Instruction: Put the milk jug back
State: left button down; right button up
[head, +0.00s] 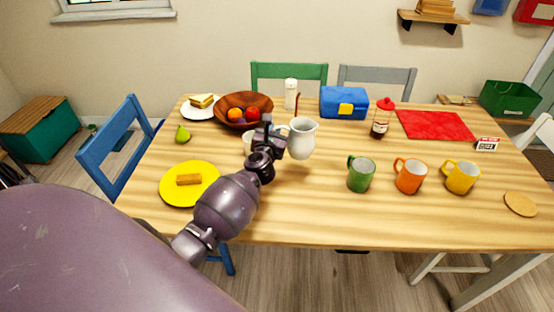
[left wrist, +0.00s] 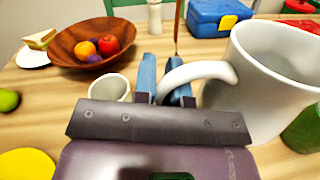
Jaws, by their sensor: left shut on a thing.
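The white milk jug (head: 302,140) is upright over the middle of the table (head: 300,215). My left gripper (head: 280,138) is at its left side, shut on the jug's handle. In the left wrist view the blue-tipped fingers of the gripper (left wrist: 165,88) are at the handle, and the jug (left wrist: 268,85) fills the right side. I cannot tell for sure whether its base touches the table. A small white cup (left wrist: 110,88) stands left of the gripper and is partly hidden by it in the head view. My right gripper is not in view.
Green (head: 361,175), orange (head: 409,176) and yellow (head: 460,177) mugs stand to the right. A fruit bowl (head: 223,106), blue lunchbox (head: 337,103) and red-topped bottle (head: 382,120) stand behind. A yellow plate (head: 172,193) is at left. The front middle of the table is clear.

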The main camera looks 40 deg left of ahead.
pick_arm(q)
notch_tip(320, 180, down, 9)
jog(key=b, duration=0.5)
jog(key=shift+f, duration=0.4)
jog(key=shift+b, duration=0.3)
jog(key=shift+r, duration=0.2)
jog(key=shift+f, duration=0.15)
jog(key=c, duration=1.3)
grip_release()
jog(key=shift+o, duration=0.7)
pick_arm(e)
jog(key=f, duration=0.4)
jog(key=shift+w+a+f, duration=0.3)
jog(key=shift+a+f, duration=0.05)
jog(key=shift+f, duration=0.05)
